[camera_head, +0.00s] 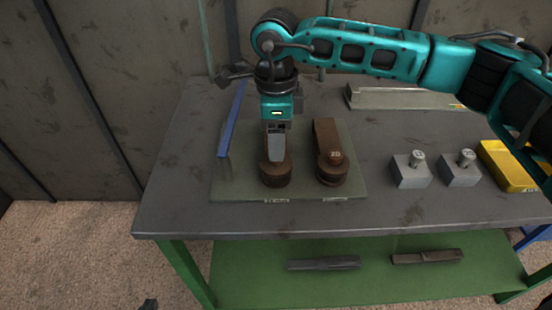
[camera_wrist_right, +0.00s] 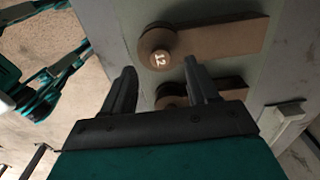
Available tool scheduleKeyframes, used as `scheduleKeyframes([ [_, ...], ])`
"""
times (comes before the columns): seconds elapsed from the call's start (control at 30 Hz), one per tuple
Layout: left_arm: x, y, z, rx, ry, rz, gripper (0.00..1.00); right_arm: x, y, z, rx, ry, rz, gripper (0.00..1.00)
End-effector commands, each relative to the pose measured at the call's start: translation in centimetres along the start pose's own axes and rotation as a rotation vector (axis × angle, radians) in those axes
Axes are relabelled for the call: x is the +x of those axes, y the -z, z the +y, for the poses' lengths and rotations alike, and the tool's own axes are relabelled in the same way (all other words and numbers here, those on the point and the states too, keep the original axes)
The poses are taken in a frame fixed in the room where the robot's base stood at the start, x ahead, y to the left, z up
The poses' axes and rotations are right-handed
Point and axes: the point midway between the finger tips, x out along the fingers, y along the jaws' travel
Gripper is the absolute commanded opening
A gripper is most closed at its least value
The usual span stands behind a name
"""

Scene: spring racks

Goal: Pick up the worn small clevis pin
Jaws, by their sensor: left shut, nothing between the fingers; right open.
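The worn small clevis pin appears to be the round brown head marked 12 (camera_wrist_right: 160,60), in the end of a rusty brown bracket (camera_wrist_right: 225,40) in the right wrist view. In the head view its bracket (camera_head: 276,176) is at the left of the mat, and my right gripper (camera_head: 275,158) hides the pin. My right gripper points down over it, open; in the wrist view its fingertips (camera_wrist_right: 160,70) lie either side of the pin head. Contact cannot be told. My left gripper (camera_head: 148,304) shows only as a dark shut tip at the bottom edge, away from the table.
A second brown bracket with a pin marked 20 (camera_head: 335,157) stands close right. Two grey blocks (camera_head: 408,175) (camera_head: 460,175) hold pins, beside a yellow bin (camera_head: 508,168). Dark bars (camera_head: 325,263) lie on the green shelf.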

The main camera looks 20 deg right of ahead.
Motion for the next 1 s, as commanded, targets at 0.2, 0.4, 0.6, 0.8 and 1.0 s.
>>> scheduleKeyframes([
  [0.2,-0.2,0.3,0.0,0.0,0.0,0.0,0.0,2.7,0.1,0.0,-0.001,-0.002,0.001,0.59],
  [0.4,-0.1,0.3,0.0,0.0,0.0,0.001,0.0,3.0,0.0,0.0,-0.001,-0.001,-0.001,0.59],
  [0.6,-0.1,0.3,0.0,0.0,0.0,0.001,0.0,3.0,0.0,0.0,-0.001,-0.001,-0.001,0.46],
  [0.8,-0.1,0.4,0.0,0.0,0.0,0.003,0.0,2.9,0.0,0.0,-0.001,-0.001,-0.001,0.26],
  [1.0,0.0,0.5,-0.1,0.0,0.001,0.006,0.0,2.9,0.0,0.0,-0.001,-0.001,-0.001,0.07],
])
